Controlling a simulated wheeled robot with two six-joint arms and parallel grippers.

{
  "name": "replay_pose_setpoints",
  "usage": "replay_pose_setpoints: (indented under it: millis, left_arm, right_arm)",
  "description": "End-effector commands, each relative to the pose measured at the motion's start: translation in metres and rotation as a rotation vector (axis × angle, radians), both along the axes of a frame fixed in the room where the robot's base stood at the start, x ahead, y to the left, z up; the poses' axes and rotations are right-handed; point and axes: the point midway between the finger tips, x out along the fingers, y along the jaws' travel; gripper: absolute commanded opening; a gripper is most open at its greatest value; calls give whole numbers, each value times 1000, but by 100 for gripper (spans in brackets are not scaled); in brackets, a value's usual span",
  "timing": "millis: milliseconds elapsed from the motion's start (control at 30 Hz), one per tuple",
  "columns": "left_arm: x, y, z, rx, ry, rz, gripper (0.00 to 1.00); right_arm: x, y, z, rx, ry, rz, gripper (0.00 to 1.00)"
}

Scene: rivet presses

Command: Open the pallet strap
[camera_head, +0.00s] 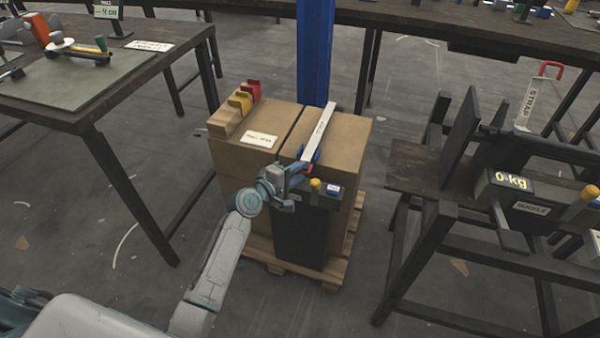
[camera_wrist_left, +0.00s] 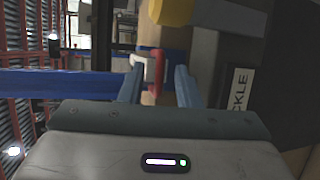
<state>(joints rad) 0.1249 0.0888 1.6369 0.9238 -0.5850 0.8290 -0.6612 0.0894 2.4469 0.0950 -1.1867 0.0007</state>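A pale strap (camera_head: 320,130) lies over the top of the cardboard boxes (camera_head: 345,130) on a wooden pallet (camera_head: 333,272). At its near end is a red handle (camera_wrist_left: 157,68), seen between my left fingers in the left wrist view. A dark buckle unit (camera_head: 328,200) with a yellow knob (camera_head: 316,185) and a small blue display is at the boxes' front; its label (camera_wrist_left: 240,90) shows in the wrist view. My left gripper (camera_head: 303,167) is open at the strap's near end, with gaps visible beside the handle. My right gripper is not in view.
Red, yellow and tan corner pieces (camera_head: 240,102) sit on the boxes' left edge. A blue post (camera_head: 315,50) stands behind. A dark table (camera_head: 150,60) is at left.

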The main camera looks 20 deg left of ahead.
Motion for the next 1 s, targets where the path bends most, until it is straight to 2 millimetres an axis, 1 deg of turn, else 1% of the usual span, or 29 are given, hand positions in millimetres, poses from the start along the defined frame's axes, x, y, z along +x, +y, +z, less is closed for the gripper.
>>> replay_pose_setpoints:
  millis: [33,133,433,500,600,1000]
  left_arm:
    - [5,-3,-1,-1,0,0,30]
    - [9,-5,-2,0,0,0,30]
    - [11,-5,-2,1,0,0,30]
    - [11,-5,-2,1,0,0,16]
    - [11,-5,-3,1,0,0,0]
    - [10,-5,-1,2,9,-1,0]
  right_arm:
    - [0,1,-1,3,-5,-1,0]
    - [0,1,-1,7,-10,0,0]
    - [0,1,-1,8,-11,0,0]
    - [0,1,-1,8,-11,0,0]
    - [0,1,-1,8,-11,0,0]
    - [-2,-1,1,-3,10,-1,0]
